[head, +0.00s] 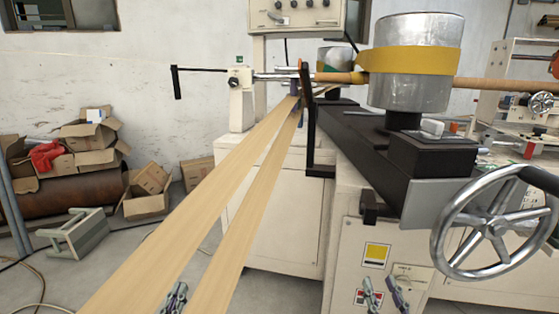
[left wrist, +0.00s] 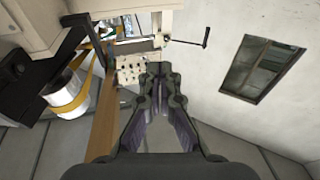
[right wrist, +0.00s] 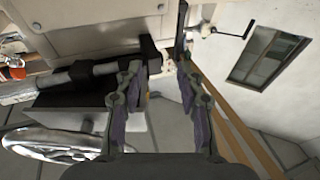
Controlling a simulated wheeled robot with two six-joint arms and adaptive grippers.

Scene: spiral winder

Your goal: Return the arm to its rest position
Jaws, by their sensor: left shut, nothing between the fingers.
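My left gripper (head: 174,298) is low in the head view, between the two tan paper strips (head: 190,198). In the left wrist view its fingertips (left wrist: 162,72) are together, with nothing between them. My right gripper (head: 384,292) is low in the head view, in front of the winder's control panel (head: 350,268). In the right wrist view its fingertips (right wrist: 160,72) stand apart and the gap is empty. Both arms are otherwise out of the head view. The spiral winder (head: 285,205) stands ahead, with a yellow band around its metal drum (head: 412,88).
A spoked handwheel (head: 495,228) stands to the right of my right gripper. A crank handle (head: 176,82) sticks out left of the winder. Cardboard boxes (head: 92,140) and an overturned stool (head: 75,235) lie on the floor at left. The floor between is mostly clear.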

